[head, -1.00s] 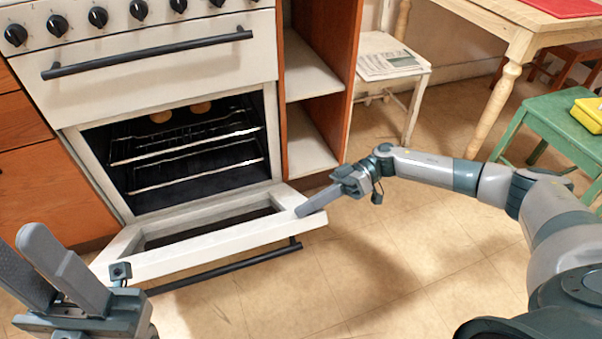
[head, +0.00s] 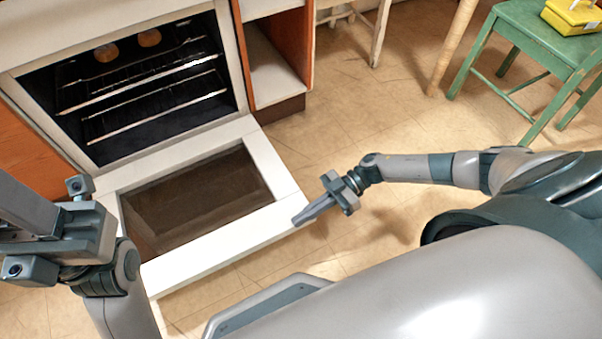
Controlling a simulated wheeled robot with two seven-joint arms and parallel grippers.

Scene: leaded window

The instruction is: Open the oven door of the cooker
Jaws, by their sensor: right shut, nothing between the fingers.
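The cooker (head: 228,62) stands at the upper left with its oven cavity (head: 140,85) exposed and several wire racks inside. The oven door (head: 270,222), a white frame around a dark glass pane, is folded down and looks about flat, its inner side facing up. My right gripper (head: 303,218) is shut and empty, its fingertips at the door's right front corner; I cannot tell whether they touch it. My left gripper (head: 25,215) is at the left edge, in front of the door's left side. Its fingers are partly cut off by the frame. The door's handle is hidden.
An open wooden shelf unit (head: 305,50) adjoins the cooker on the right. A green stool (head: 535,45) with a yellow box (head: 572,16) stands at the upper right. Tiled floor (head: 375,120) is free between the shelf unit and the stool.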

